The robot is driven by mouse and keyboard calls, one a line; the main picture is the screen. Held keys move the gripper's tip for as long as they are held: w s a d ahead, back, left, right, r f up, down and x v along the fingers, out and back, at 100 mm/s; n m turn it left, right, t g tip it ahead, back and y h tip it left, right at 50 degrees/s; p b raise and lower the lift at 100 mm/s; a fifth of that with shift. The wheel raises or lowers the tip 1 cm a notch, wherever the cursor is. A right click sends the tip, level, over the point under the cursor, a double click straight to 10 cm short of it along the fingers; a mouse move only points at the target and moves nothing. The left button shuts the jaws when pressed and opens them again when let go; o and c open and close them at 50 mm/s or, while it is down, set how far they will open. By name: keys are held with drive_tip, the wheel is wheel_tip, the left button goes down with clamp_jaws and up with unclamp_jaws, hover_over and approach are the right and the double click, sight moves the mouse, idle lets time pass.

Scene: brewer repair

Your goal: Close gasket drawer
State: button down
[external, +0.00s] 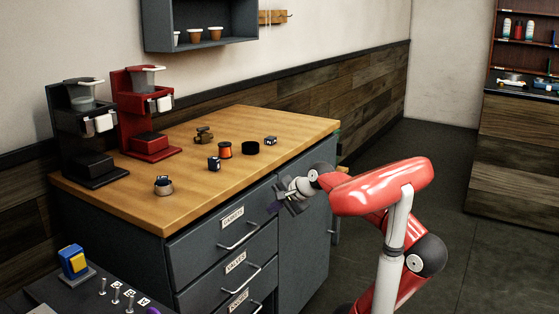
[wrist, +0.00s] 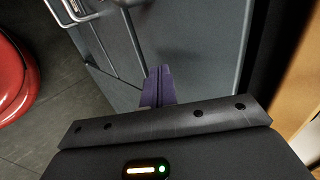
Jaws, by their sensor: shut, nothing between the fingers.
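The gasket drawer (external: 205,246) is the top drawer of the grey cabinet, with a label and a metal bar handle (external: 238,236). Its front looks about flush with the cabinet; I cannot tell whether a small gap is left. My gripper (external: 273,208) is at the right end of this drawer front, near the seam with the plain panel beside it. Its purple fingers (wrist: 157,88) are together and empty, pointing at the grey cabinet front in the wrist view. I cannot tell whether they touch it.
Two more labelled drawers with handles, including the valves drawer (external: 225,280), lie below. The wooden counter (external: 200,205) holds two brewers and several small parts. A dark tray (external: 60,292) with a blue and yellow item stands at lower left. The floor (external: 450,200) to the right is clear.

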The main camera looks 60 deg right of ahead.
drive_tip(key=s+f+p+v, duration=0.1)
drive_tip(key=p+v, duration=0.1)
drive_tip(key=v, duration=1)
drive_tip(key=a+f+n+g+p, duration=0.2)
drive_tip(key=a+f+n, duration=0.1)
drive_tip(key=f+n, duration=0.5)
drive_tip(key=w+a+f+n+g+p, duration=0.1)
drive_tip(key=a+f+n+p, duration=0.2)
drive_tip(key=f+n, duration=0.6)
drive_tip(key=shift+w+f+n+g+p, duration=0.3)
drive_tip(key=shift+n+g, duration=0.1)
drive_tip(key=shift+n, duration=0.1)
